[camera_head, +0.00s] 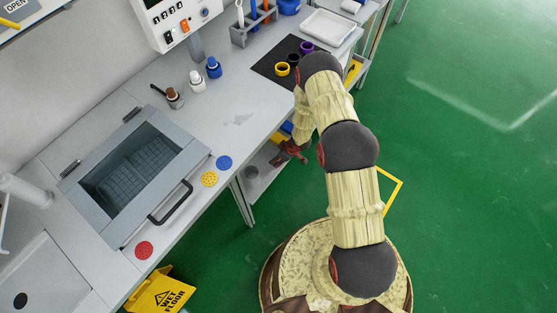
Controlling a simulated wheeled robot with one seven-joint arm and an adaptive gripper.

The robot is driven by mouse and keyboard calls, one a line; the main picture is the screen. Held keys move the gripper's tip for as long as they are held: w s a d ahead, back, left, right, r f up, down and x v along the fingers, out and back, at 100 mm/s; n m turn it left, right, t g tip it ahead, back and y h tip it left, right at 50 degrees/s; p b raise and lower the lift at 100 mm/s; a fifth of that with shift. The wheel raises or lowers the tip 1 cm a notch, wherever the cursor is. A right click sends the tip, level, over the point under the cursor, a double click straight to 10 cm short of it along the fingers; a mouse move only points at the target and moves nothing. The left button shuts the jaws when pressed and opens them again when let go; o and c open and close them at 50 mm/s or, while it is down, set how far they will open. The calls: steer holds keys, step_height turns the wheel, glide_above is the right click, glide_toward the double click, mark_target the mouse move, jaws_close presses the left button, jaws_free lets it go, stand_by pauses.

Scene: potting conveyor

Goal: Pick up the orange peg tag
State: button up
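My gripper (290,153), small and dark red, hangs off the front edge of the bench, beside the lower shelf. Its fingers are too small to tell whether they are open or shut. I see no clear orange peg tag. Orange parts show in a grey rack (243,36) at the back of the bench, among blue and white upright items; I cannot tell whether any is a tag. My gripper is well apart from that rack, and my arm hides part of the bench's front edge.
The bench holds a sunken basin (72,184) with a handle (172,203), several bottles (213,68), a black mat (267,70) with rings, and a white tray (319,40). A yellow wet-floor sign (163,291) stands by the bench. The green floor (465,190) at right is clear.

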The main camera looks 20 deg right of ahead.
steer(key=c, duration=0.6)
steer(key=shift+c, duration=0.3)
steer(key=shift+r, duration=0.1)
steer(key=shift+r+p, duration=0.3)
steer(key=shift+r, duration=0.35)
steer(key=s+r+p, duration=0.4)
steer(key=s+r, duration=0.7)
steer(key=s, duration=0.3)
steer(key=shift+d+r+p, duration=0.25)
steer(key=shift+d+p, duration=0.1)
